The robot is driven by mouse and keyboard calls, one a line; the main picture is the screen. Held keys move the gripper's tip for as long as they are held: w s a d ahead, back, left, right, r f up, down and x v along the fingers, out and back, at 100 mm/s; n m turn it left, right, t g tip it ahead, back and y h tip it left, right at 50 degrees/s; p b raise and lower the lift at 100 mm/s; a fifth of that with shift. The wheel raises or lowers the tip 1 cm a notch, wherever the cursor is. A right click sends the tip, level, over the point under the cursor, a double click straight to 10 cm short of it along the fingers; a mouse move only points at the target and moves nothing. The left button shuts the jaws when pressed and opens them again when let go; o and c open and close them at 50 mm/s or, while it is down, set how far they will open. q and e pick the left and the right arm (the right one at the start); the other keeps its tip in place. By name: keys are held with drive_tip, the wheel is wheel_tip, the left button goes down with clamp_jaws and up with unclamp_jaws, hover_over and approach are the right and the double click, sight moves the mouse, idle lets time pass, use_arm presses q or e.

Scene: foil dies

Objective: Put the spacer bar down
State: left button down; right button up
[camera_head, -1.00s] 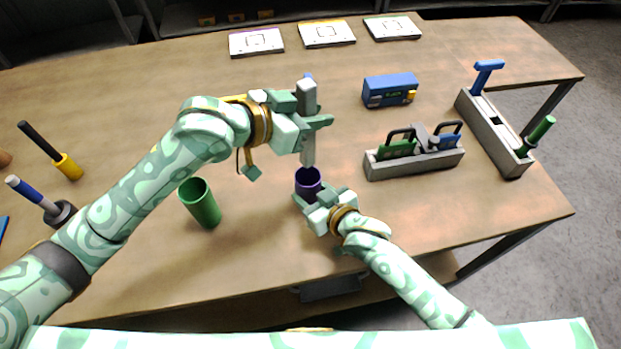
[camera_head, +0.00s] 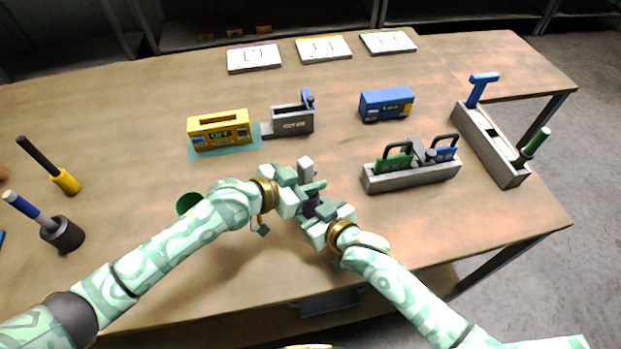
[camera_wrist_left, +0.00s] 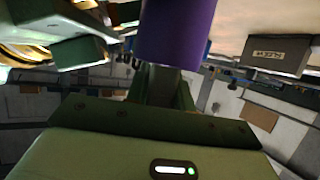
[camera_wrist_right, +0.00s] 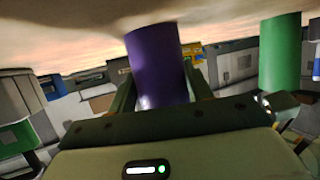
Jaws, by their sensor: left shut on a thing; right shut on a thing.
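The spacer bar (camera_head: 305,168) is a light grey upright bar. Its top end sticks up from my left gripper (camera_head: 306,188), which is shut on it. The purple cup (camera_head: 311,207) is directly below, and my right gripper (camera_head: 318,216) is shut on it. The bar's lower part is hidden by the grippers and cup; I cannot see whether it touches the cup's bottom. The purple cup also shows in the left wrist view (camera_wrist_left: 176,32) and between the fingers in the right wrist view (camera_wrist_right: 158,68).
A green cup (camera_head: 188,203) stands left, partly behind my left arm. A yellow device (camera_head: 219,132) and a grey fixture (camera_head: 291,121) are behind the grippers. A blue device (camera_head: 386,104), a grey rack (camera_head: 412,177) and a long tool holder (camera_head: 500,153) stand right.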

use_arm(q)
drive_tip(key=c, duration=1.2)
unclamp_jaws()
drive_tip(key=shift+s+a+r, duration=0.15)
drive_tip(key=shift+a, duration=0.05)
use_arm(e)
drive_tip(key=o, duration=1.1)
use_arm(q)
drive_tip(key=v, duration=1.1)
drive_tip(key=shift+a+r, duration=0.15)
drive_tip(key=shift+a, duration=0.05)
drive_tip(key=shift+s, duration=0.1)
